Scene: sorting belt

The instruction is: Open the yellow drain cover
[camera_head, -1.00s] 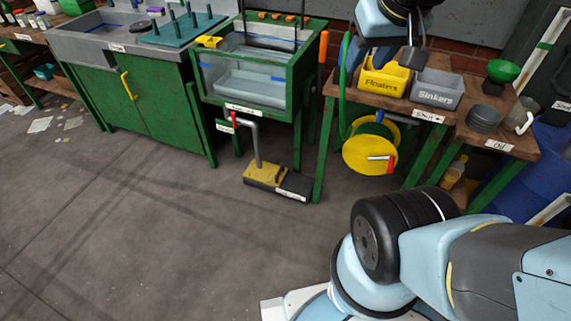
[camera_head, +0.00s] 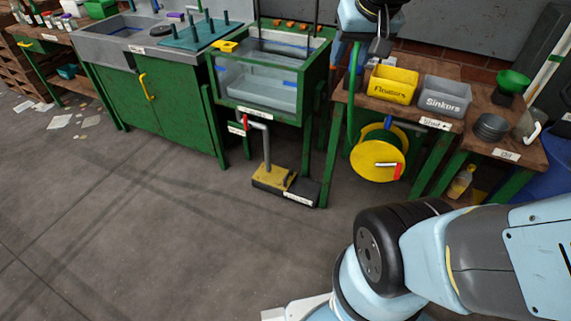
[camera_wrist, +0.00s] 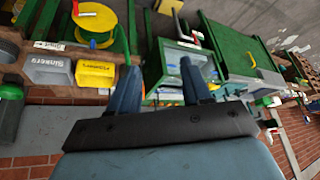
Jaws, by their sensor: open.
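A yellow plate with a small raised grip (camera_head: 275,178), apparently the drain cover, lies on a low dark base on the floor below the glass tank (camera_head: 262,87). A grey pipe (camera_head: 266,145) with a red handle comes down to it. The plate looks shut; its label is too small to read. My gripper (camera_head: 374,47) is far above it, over the back of the workbench near the yellow bin. In the wrist view my gripper (camera_wrist: 160,82) shows two fingers spread apart with nothing between them.
A yellow Floaters bin (camera_head: 391,84) and a grey Sinkers bin (camera_head: 444,96) stand on the wooden bench near my gripper. A yellow hose reel (camera_head: 375,160) hangs below. A green cabinet (camera_head: 165,115) stands left. The floor in front is clear.

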